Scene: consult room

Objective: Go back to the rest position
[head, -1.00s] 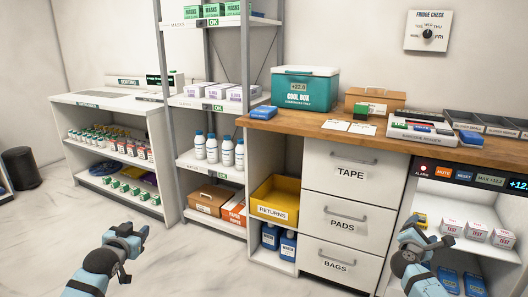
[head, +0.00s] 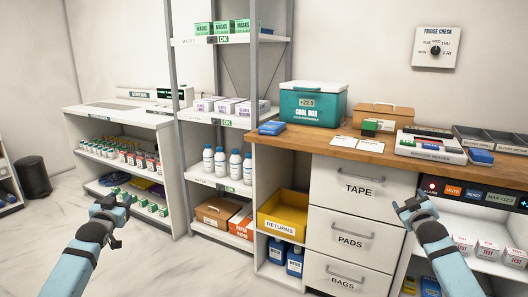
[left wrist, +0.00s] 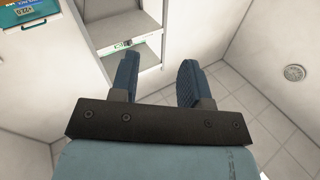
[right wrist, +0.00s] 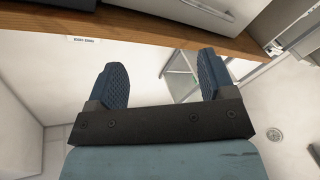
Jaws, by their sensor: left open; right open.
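My left gripper (head: 111,204) is raised in front of the low white shelf unit at the left of the head view. It is open and empty; its two fingers (left wrist: 155,85) stand apart in the left wrist view. My right gripper (head: 412,205) is raised in front of the drawer cabinet and the fridge at the right. It is open and empty; its fingers (right wrist: 160,85) are spread wide in the right wrist view. Neither gripper touches anything that I can see.
A wooden counter (head: 330,143) carries a teal cool box (head: 313,106) and trays. Drawers (head: 358,188) marked TAPE, PADS and BAGS sit below. A yellow returns bin (head: 282,216) and a tall rack (head: 222,120) stand left of them. Floor (head: 165,270) is clear between my arms.

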